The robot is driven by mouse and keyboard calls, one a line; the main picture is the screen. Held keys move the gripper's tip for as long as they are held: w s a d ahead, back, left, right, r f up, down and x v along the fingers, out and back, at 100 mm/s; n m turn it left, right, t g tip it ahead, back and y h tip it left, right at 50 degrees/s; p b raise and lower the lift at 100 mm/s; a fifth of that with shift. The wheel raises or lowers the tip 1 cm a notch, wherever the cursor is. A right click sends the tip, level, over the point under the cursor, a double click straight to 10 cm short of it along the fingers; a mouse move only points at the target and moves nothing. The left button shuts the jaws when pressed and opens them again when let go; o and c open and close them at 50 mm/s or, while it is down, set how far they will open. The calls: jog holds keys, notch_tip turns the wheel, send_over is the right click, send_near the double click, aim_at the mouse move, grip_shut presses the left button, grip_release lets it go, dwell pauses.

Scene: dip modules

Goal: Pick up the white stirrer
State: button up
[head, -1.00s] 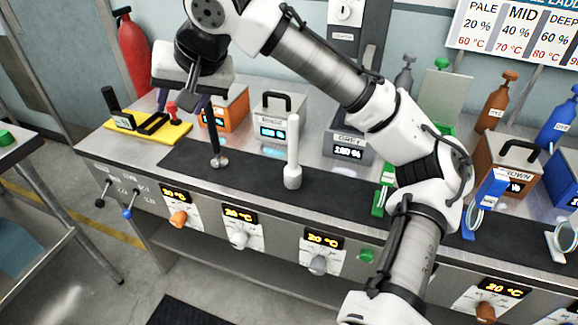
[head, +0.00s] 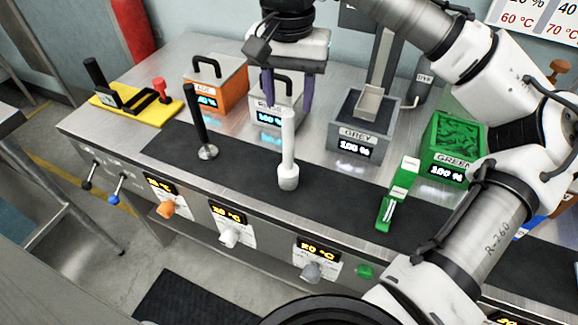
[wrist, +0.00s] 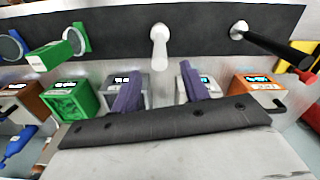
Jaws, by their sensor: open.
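The white stirrer (head: 288,150) stands upright on the black mat (head: 245,172) near the front of the bench, its wide end down. In the wrist view the white stirrer (wrist: 159,45) lies ahead of the fingers, centred between them. My gripper (head: 288,98) is open and empty. In the head view it hangs above and behind the stirrer, over the white-labelled module, with its two purple fingers pointing down. In the wrist view my gripper (wrist: 160,80) shows a finger on each side of a clear gap. It is apart from the stirrer.
A black stirrer (head: 200,122) stands to the left on the mat, and a green clamp-like piece (head: 398,195) to the right. Behind stand the orange module (head: 232,88), the grey module (head: 352,140) and the green module (head: 452,160). A yellow-based stand (head: 118,118) is at far left.

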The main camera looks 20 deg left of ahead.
aim_at(288, 130)
jog(key=f, duration=0.2)
jog(key=f+p, duration=0.1)
jog(key=f, duration=0.4)
jog(key=shift+s+f, duration=0.25)
jog(key=shift+f, duration=0.1)
jog(key=c, duration=1)
